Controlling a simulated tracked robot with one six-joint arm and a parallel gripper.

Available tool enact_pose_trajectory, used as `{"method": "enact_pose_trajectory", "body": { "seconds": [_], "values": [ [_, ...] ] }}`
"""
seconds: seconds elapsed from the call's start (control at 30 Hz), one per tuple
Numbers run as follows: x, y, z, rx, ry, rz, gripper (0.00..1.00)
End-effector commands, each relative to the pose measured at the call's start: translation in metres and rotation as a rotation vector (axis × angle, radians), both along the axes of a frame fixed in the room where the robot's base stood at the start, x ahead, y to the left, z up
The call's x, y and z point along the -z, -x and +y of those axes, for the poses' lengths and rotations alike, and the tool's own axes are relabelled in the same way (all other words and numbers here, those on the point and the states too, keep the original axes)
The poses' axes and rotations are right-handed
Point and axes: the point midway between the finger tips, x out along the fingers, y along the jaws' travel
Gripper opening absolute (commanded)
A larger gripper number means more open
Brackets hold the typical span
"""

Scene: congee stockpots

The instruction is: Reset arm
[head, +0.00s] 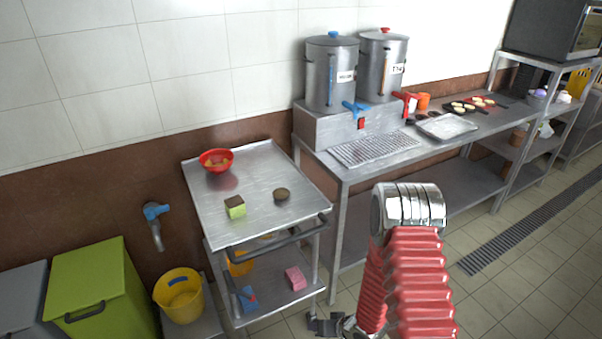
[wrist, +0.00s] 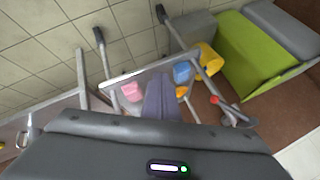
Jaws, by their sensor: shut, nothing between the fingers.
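My gripper (head: 328,325) is low at the bottom edge of the head view, in front of the steel trolley (head: 290,180), and partly cut off. In the wrist view my gripper (wrist: 161,82) is a grey shape pointing at the trolley (wrist: 150,72). It is shut with nothing held. My red-sleeved arm with its chrome joint stands in front of the counter. The wrist view is turned, with the floor tiles at the upper left.
The trolley holds a red bowl (head: 216,161), a green sponge (head: 235,207) and a small dark bowl (head: 282,195) on top. A pink sponge (head: 295,278) and blue item (head: 248,298) are below. A yellow bucket (head: 180,294) and green bin (head: 95,295) stand left. Two stockpots (head: 331,75) (head: 382,65) stand behind. Floor at right is clear.

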Motion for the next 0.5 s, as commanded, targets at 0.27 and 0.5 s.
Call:
{"method": "enact_pose_trajectory", "body": {
  "seconds": [0.27, 0.5],
  "values": [
    [-0.02, 0.004, -0.062, 0.002, 0.294, 0.085, 0.0],
    [-0.063, 0.013, -0.103, 0.013, 0.468, 0.163, 0.0]
  ]
}}
